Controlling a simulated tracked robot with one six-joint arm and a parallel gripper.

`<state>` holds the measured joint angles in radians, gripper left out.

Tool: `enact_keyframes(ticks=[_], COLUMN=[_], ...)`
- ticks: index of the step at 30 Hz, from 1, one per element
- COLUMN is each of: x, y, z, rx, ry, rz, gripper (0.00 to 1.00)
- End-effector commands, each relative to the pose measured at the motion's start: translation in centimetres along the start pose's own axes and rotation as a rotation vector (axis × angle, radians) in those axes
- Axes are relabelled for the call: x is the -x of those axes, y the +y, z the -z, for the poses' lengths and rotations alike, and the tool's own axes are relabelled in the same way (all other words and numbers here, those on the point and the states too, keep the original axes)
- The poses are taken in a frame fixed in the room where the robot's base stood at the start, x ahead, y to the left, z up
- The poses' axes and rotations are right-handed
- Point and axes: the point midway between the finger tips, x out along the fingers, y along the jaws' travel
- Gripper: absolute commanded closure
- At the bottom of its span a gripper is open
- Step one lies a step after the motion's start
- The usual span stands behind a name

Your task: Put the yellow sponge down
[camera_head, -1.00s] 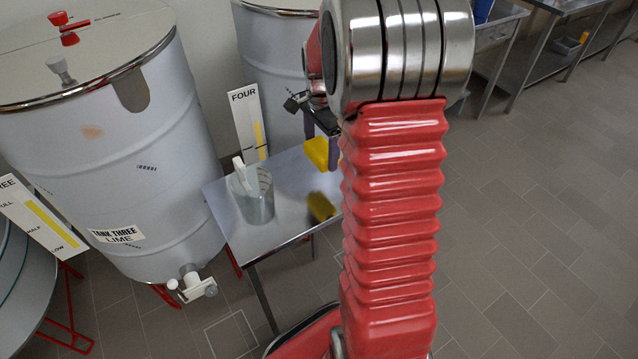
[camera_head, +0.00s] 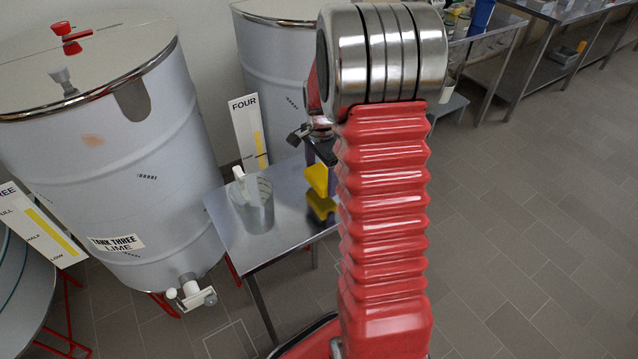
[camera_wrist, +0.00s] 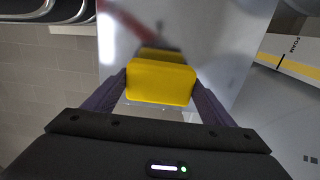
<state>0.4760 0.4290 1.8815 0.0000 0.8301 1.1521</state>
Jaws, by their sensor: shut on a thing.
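The yellow sponge (camera_head: 317,180) is in my gripper, just over the steel table (camera_head: 228,222), beside my red arm. Its reflection shows in the tabletop close below it; whether its underside touches cannot be told. In the wrist view the sponge (camera_wrist: 160,84) sits between the two purple fingers of my gripper (camera_wrist: 158,80), which is shut on it. In the head view my arm hides most of the gripper and the right part of the sponge.
A clear measuring jug (camera_head: 253,207) with a white object in it stands on the table, left of the sponge. Tank three (camera_head: 110,170) and another tank (camera_head: 275,90) stand behind and left. A gauge board marked FOUR (camera_head: 248,130) rises behind the table. Open floor lies right.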

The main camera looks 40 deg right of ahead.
Motion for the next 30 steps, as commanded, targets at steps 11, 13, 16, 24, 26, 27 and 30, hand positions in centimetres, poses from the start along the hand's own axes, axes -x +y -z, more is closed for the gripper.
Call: enact_keyframes(ticks=[11, 13, 16, 24, 26, 27, 30], x=[-3.0, -3.0, -3.0, -3.1, -3.1, -3.1, -3.0], y=[0.1, 0.1, 0.1, 0.1, 0.1, 0.1, 0.1], z=[0.0, 0.0, 0.0, 0.1, 0.1, 0.1, 0.1], rx=[-0.001, -0.001, -0.001, -0.001, -0.001, -0.001, -0.002], ry=[0.000, 0.000, 0.000, 0.000, 0.000, 0.000, 0.000], rz=[-0.001, -0.001, -0.001, -0.001, -0.001, -0.001, -0.001], gripper=[0.59, 0.59, 0.59, 0.07, 0.04, 0.04, 0.04])
